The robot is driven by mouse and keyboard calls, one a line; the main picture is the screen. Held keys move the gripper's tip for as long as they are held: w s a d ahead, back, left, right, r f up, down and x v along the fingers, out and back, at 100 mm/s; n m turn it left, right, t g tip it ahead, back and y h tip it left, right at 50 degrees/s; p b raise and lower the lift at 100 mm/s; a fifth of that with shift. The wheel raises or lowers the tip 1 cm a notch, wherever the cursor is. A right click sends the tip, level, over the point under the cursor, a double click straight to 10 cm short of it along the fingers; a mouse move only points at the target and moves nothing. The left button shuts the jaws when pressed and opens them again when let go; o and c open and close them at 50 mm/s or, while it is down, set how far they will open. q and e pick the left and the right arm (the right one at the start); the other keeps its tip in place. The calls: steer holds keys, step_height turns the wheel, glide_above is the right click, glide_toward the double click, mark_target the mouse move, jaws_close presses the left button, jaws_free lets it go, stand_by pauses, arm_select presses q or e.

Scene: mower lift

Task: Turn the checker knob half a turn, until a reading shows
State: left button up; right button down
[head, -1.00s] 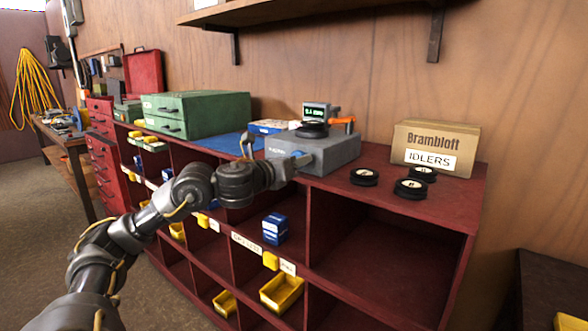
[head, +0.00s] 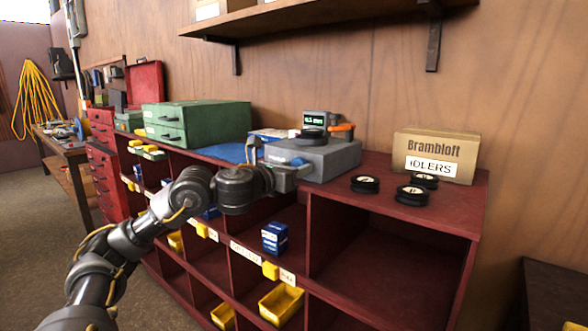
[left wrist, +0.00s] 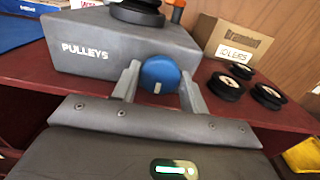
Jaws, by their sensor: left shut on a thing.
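The checker is a grey box (head: 330,158) on the red shelf unit's top, marked PULLEYS in the left wrist view (left wrist: 85,48). A black pulley (head: 312,134) sits on it. Its small display (head: 315,120) is lit with green characters, too small to read surely. The blue round knob (left wrist: 160,72) is on the box's front face, and its white mark points down in the left wrist view. My left gripper (left wrist: 160,88) is shut on the knob, one finger on each side. In the head view my left gripper (head: 292,172) is at the box's front. My right gripper is out of view.
Several black pulleys (head: 411,195) lie right of the checker, before a cardboard box (head: 436,155) marked IDLERS. A green case (head: 197,118) stands to the left. A wall shelf (head: 310,18) hangs above. Yellow bins (head: 281,303) sit in the compartments below.

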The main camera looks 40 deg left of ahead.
arm_select(q)
steer(key=o, duration=1)
steer(key=shift+f, duration=0.1)
steer(key=shift+s+d+b, duration=0.15)
steer(key=shift+s+b, duration=1.6)
steer(key=shift+s, duration=3.7)
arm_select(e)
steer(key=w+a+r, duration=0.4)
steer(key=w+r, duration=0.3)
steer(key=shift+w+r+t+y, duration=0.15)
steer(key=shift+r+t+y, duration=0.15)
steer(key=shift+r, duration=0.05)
